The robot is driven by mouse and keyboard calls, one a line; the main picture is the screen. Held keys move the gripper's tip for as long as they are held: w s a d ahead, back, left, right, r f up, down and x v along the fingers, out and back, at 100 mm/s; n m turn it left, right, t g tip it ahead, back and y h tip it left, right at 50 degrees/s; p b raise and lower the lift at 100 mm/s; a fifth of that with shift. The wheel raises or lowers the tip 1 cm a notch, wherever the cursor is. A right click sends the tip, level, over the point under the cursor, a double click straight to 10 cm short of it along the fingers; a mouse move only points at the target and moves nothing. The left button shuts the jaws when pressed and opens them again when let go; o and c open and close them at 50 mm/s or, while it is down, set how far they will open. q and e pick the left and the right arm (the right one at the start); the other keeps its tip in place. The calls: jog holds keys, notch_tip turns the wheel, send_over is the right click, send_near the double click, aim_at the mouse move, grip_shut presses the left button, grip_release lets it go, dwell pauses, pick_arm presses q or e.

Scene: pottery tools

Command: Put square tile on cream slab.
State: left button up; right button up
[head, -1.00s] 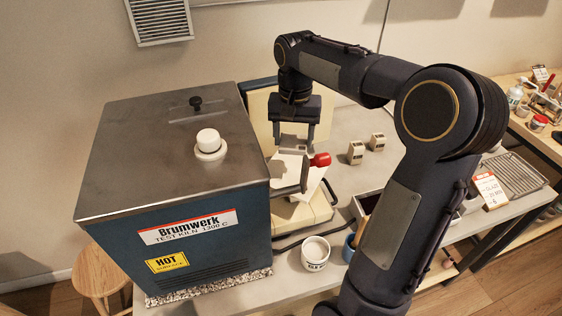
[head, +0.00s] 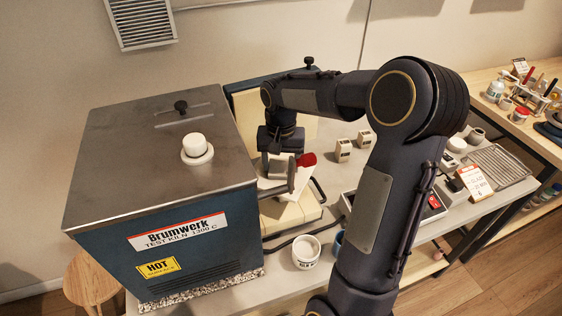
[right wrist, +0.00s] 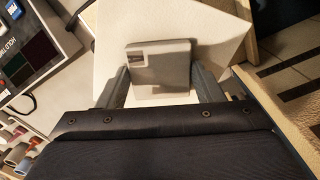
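The square tile (right wrist: 160,72) is a small grey-beige piece with a mark on its upper part, in the right wrist view. My right gripper (right wrist: 160,84) has a finger against each side of it and appears shut on it. The cream slab (right wrist: 221,38) is a pale flat piece behind and below the tile. In the head view the slab (head: 268,184) shows partly, beside the kiln, under my right gripper (head: 282,168). The tile is hard to make out there, and I cannot tell whether it touches the slab. My left gripper is not in view.
The blue kiln (head: 165,240) stands close on the left. A white cup (head: 306,252) stands in front. Two small beige blocks (head: 343,150) stand on the bench behind.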

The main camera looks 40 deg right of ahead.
aim_at(281, 167)
jog(key=o, duration=0.4)
notch_tip(281, 167, up, 12)
jog(key=shift+r, duration=0.15)
dwell(0.3)
dwell(0.5)
